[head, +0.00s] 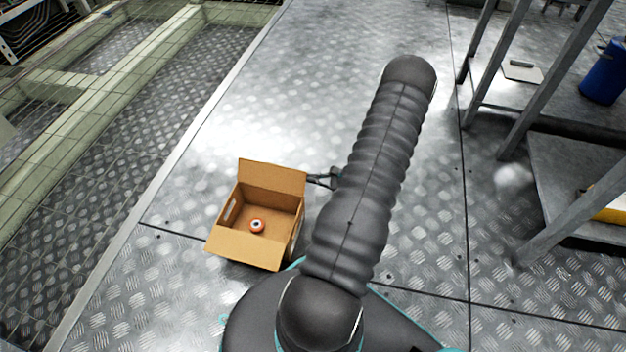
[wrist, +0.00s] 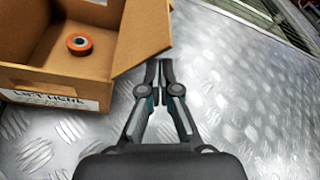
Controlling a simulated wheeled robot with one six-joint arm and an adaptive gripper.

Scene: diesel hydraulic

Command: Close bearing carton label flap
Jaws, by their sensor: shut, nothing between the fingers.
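The open cardboard carton (head: 285,222) stands on the metal floor, and part of it shows in the wrist view (wrist: 45,77). Its far flap (head: 272,177) is raised and leans outward. This flap fills the upper middle of the wrist view (wrist: 146,35). Its near flap (head: 243,249) is folded outward. A white label with blurred print (wrist: 55,99) is on a carton wall. An orange bearing-like ring (head: 257,226) lies inside. My gripper (head: 313,180) is shut and empty beside the raised flap's right edge. Its fingertips (wrist: 166,66) are close to the flap's corner; contact cannot be told.
My dark, ribbed arm hides the floor right of the carton. Metal shelving (head: 540,120) with a blue container (head: 604,75) stands at the right. A raised pale edge strip (head: 207,105) runs along the left. The floor behind the carton is clear.

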